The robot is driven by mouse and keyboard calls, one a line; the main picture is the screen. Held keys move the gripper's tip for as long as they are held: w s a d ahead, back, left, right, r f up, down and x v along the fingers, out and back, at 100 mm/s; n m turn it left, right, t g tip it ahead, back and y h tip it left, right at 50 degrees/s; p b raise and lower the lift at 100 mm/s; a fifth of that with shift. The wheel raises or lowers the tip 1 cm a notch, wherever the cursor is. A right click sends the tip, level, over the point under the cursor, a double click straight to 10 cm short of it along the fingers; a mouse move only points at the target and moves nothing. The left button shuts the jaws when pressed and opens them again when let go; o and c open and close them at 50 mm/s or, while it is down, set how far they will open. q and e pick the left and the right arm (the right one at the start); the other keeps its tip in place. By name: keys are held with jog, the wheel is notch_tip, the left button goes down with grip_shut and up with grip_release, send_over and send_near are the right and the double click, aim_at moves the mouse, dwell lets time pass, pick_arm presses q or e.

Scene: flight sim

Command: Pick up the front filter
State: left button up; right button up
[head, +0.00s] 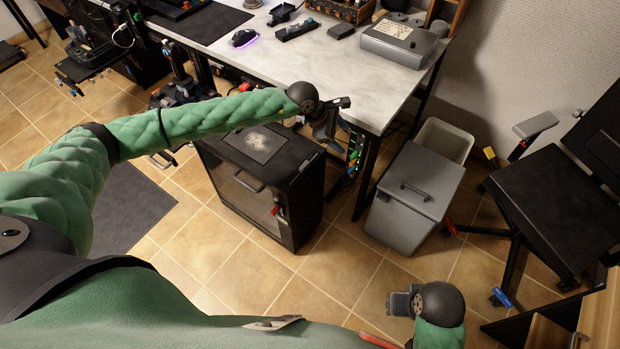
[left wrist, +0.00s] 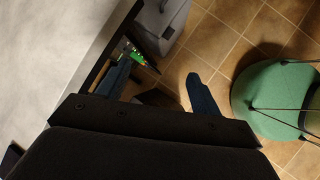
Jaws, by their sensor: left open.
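A flat dusty grey panel (head: 264,142) lies on top of the black computer case (head: 255,200) beneath the desk edge. It may be the front filter, but I cannot tell for sure. My left gripper (head: 338,115) is beside the desk's front edge, to the right of and above the dusty panel. In the left wrist view, its two fingers (left wrist: 160,88) are apart with nothing held between them. My right gripper (head: 398,303) is low at the bottom right, over the floor; its fingers are too unclear to judge.
The white marble-topped desk (head: 330,70) is at the back. A grey lidded bin (head: 415,185) stands right of the case, with a pale bin (head: 447,139) behind it. A black chair (head: 550,205) is at the right. Tiled floor is clear in front of the case.

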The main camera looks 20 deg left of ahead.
pick_arm(q)
jog(key=a+f+m+g+y, duration=0.1)
jog(key=a+f+m+y, duration=0.15)
jog(key=a, duration=0.25)
jog(key=g+y, duration=0.1)
jog(key=y, duration=0.3)
send_over(304, 165)
jog(key=shift+w+d+f+m, duration=0.15)
jog(key=shift+w+f+m, duration=0.3)
jog(key=shift+f, duration=0.15)
jog(key=shift+s+a+g, duration=0.25)
jog(key=shift+g, duration=0.05)
jog(key=shift+d+f+m, duration=0.1)
jog(key=shift+f+m, duration=0.2)
jog(key=shift+m, duration=0.1)
notch_tip(304, 165, down, 2)
jog(key=shift+f+p, duration=0.1)
jog(key=shift+p, duration=0.35)
jog(key=shift+f, duration=0.1)
jog(key=f+p, duration=0.2)
jog(key=f, duration=0.2)
jog(key=shift+s, duration=0.2)
jog(key=shift+f, duration=0.4)
pick_arm(e)
jog(key=d+x, duration=0.1)
jog(key=x, duration=0.8)
jog(key=shift+d+f+h, duration=0.3)
jog(key=shift+d+f, duration=0.05)
jog(key=shift+d, duration=0.1)
